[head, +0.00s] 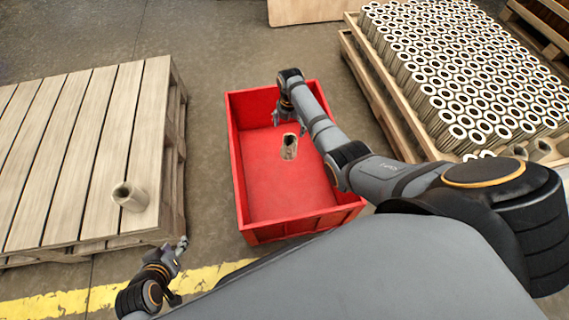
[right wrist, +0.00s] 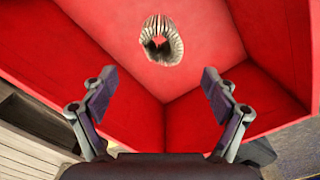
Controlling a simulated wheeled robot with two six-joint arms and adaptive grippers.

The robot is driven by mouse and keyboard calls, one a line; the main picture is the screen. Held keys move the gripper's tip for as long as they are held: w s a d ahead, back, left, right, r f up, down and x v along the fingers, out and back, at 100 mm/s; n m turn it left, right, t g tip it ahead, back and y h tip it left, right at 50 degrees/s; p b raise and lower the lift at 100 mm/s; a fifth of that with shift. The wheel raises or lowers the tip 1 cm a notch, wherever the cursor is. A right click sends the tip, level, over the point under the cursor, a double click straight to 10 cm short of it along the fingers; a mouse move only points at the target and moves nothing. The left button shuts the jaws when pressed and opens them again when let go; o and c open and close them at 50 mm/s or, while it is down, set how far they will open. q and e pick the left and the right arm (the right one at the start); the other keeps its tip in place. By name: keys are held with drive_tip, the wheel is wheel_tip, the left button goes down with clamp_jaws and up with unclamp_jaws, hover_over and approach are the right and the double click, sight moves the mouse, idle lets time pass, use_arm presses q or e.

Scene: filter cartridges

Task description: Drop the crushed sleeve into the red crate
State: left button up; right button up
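The red crate (head: 236,160) stands on the floor in the middle of the head view. A crushed sleeve (head: 289,147), greyish-beige with a dented mouth, is inside the crate's outline, apart from my right gripper. It also shows in the right wrist view, ahead of the fingers, as a wrinkled sleeve (right wrist: 162,42). I cannot tell whether it rests on the crate floor or is in the air. My right gripper (right wrist: 160,88) is open and empty above the crate. My left gripper (head: 182,246) is low between the pallet and the crate, with no sleeve visible in it; its finger opening is unclear.
A wooden pallet (head: 75,150) at the left carries one beige sleeve (head: 130,196) near its front right corner. A pallet at the upper right holds many upright sleeves (head: 465,70) in rows. A yellow floor line (head: 60,305) crosses the lower left. Bare floor surrounds the crate's left side.

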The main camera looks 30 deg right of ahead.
idle(0.3)
wheel_tip(320, 180, up, 12)
idle(0.4)
idle(0.4)
